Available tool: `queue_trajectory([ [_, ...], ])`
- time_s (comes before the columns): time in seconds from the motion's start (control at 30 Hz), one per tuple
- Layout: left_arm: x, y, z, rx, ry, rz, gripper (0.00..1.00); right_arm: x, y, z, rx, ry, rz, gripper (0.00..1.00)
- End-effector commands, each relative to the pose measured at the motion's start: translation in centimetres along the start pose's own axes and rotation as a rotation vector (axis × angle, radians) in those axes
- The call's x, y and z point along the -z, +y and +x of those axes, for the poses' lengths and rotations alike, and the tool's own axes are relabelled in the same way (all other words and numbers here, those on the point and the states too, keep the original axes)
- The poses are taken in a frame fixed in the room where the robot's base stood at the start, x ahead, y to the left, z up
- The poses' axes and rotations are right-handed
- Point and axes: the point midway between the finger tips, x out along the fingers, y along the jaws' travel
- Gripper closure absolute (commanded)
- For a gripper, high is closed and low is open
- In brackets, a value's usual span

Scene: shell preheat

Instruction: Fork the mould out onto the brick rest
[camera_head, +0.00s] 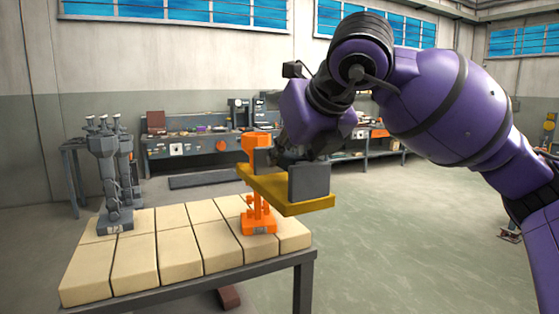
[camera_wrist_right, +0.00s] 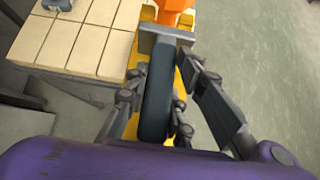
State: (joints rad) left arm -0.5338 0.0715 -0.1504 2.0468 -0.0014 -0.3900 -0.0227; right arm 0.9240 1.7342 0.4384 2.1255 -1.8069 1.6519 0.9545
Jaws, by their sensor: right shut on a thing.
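An orange mould (camera_head: 257,144) stands upright over the right part of the brick rest (camera_head: 180,258), its base appearing to meet the bricks. A yellow fork (camera_head: 305,206) lies level around the mould's middle, below its wide top. My right gripper (camera_head: 290,158) is shut on the fork's dark handle (camera_wrist_right: 158,100), just right of the mould and above the rest. In the right wrist view the mould's orange top (camera_wrist_right: 176,8) shows beyond the fork's grey crosspiece (camera_wrist_right: 166,36). Whether the fork bears the mould's weight I cannot tell. My left gripper is out of view.
Grey moulds (camera_head: 107,170) stand on the left end of the brick rest, which sits on a dark metal table (camera_head: 304,285). Bare bricks lie between them and the orange mould. A cluttered workbench (camera_head: 200,145) lines the back wall. The floor at right is open.

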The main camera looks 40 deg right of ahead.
Motion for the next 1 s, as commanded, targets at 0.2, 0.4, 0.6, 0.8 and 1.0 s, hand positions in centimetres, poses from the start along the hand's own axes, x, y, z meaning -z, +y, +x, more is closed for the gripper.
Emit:
queue_trajectory([
  [0.2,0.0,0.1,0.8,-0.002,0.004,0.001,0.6,0.7,0.0,-0.9,0.0,-0.003,0.001,1.0],
  [0.4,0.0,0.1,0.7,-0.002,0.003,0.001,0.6,0.7,-0.1,-1.0,0.0,-0.003,0.001,1.0],
  [0.6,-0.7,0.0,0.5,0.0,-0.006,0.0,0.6,1.0,0.0,-1.3,-0.001,-0.004,0.0,1.0],
  [0.8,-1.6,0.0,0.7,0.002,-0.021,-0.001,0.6,2.1,0.0,-2.4,-0.002,-0.003,0.001,1.0],
  [1.0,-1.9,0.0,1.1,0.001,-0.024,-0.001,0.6,3.1,0.1,-3.6,-0.002,-0.004,0.0,1.0],
])
